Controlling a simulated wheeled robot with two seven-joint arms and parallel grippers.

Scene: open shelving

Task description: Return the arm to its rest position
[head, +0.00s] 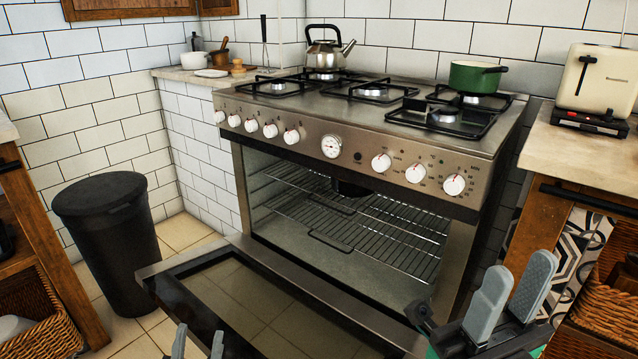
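My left gripper (198,344) shows only as two grey fingertips at the bottom edge, in front of the lowered oven door (250,318). Its fingertips stand apart with nothing seen between them; the rest is cut off. My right gripper (518,274) is at the lower right, in front of the wooden counter's side. Its two grey fingers point up, apart and empty. The oven (335,260) is open, with its door folded down towards me. A dark pot (350,188) sits inside on a wire rack, partly hidden by the oven's upper front.
A black bin (110,240) stands at left. On the stove are a kettle (328,55) and a green pot (474,78). A cream toaster (597,80) stands on the right counter (575,145). Wicker baskets (45,325) sit low at both sides. Open floor shows between bin and oven door.

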